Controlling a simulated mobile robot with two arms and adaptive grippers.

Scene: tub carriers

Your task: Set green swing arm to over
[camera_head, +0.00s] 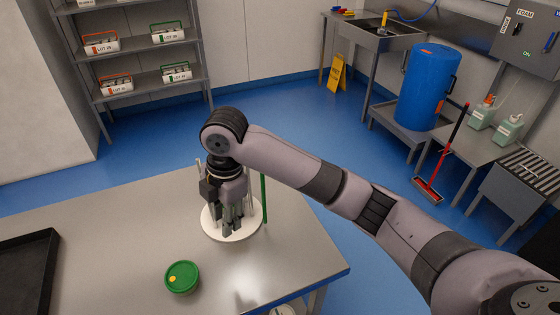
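My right gripper (234,226) points down over a round white base (215,230) on the steel table. Its fingers look close together, but I cannot tell whether they are open or shut, or whether they touch anything. A thin green bar (264,198) stands upright at the right edge of the white base, just right of the gripper and apart from it. It looks like the green swing arm; its top is hidden by my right arm. A thin pale post (198,172) shows left of the gripper. My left gripper is not in view.
A round green lid (182,282) with a yellow spot lies on the table (110,225) in front of the base. A black tray (48,270) is at the left edge. Shelves (140,78) with handled carriers stand behind. A blue drum (428,85) and red broom (440,160) are at right.

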